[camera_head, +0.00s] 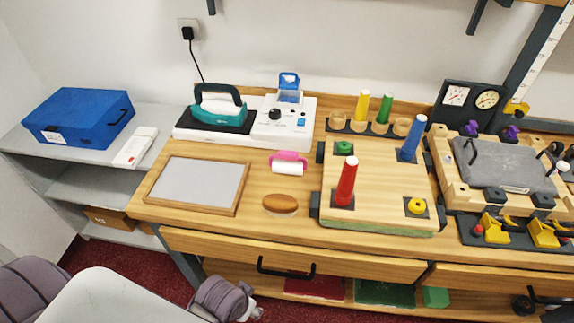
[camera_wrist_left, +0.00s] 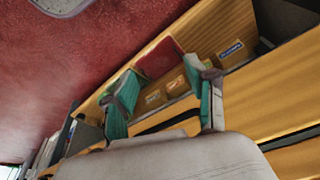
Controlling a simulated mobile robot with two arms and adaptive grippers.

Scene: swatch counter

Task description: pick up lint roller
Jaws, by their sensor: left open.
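The lint roller (camera_head: 288,164) lies on the wooden counter near the middle of the head view. It has a pink handle behind a white roll. It lies between the framed grey pad and the wooden peg board, and nothing touches it. My left gripper (camera_wrist_left: 163,88) shows in the left wrist view with its two teal-padded fingers apart and nothing between them. It is away from the roller, with the counter's wooden front and red floor beyond it. The roller is not visible in that view. My right gripper is not in view.
A brown oval brush (camera_head: 281,204) lies in front of the roller. The framed grey pad (camera_head: 198,183) is to its left, the iron station (camera_head: 262,132) behind, and the peg board (camera_head: 375,205) with upright pegs to its right. A drawer handle (camera_head: 287,269) protrudes below.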

